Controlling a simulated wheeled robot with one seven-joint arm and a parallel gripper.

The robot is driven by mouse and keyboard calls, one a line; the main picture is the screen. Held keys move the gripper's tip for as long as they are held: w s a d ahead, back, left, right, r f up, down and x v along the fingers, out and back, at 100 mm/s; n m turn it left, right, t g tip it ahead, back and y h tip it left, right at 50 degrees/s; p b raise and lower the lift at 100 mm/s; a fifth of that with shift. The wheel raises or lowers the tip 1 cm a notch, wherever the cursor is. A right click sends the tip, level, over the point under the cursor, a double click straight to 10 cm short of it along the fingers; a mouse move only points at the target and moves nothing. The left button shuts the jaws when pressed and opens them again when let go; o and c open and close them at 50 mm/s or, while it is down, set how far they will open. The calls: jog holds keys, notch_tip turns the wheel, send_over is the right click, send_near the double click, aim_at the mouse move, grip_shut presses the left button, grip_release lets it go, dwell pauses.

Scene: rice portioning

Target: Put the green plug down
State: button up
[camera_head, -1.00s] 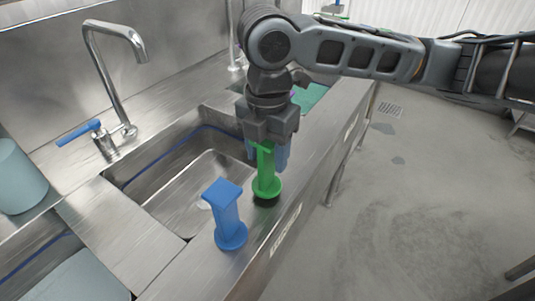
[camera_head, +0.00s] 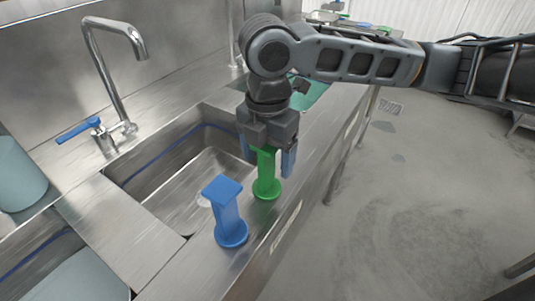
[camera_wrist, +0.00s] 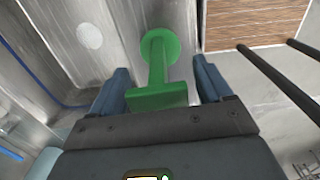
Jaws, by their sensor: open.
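The green plug (camera_head: 266,180) stands upright on the steel counter's front rim, beside the sink basin. My gripper (camera_head: 268,160) is right above it, pointing down. Its blue fingers are spread apart on either side of the plug's top, with gaps between finger and plug. In the wrist view the green plug (camera_wrist: 158,65) lies between the two open fingers of my gripper (camera_wrist: 162,85), and neither finger touches it. The plug's top is partly hidden by the gripper in the head view.
A blue plug (camera_head: 227,215) stands on the same rim, close to the green one. The sink basin (camera_head: 165,180) is open and empty to the left. A faucet (camera_head: 118,75) with a blue handle stands behind it. The counter's front edge drops to the floor at the right.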

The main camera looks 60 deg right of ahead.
notch_tip(320, 180, up, 12)
jog(key=shift+r, duration=0.25)
dwell(0.4)
dwell(0.5)
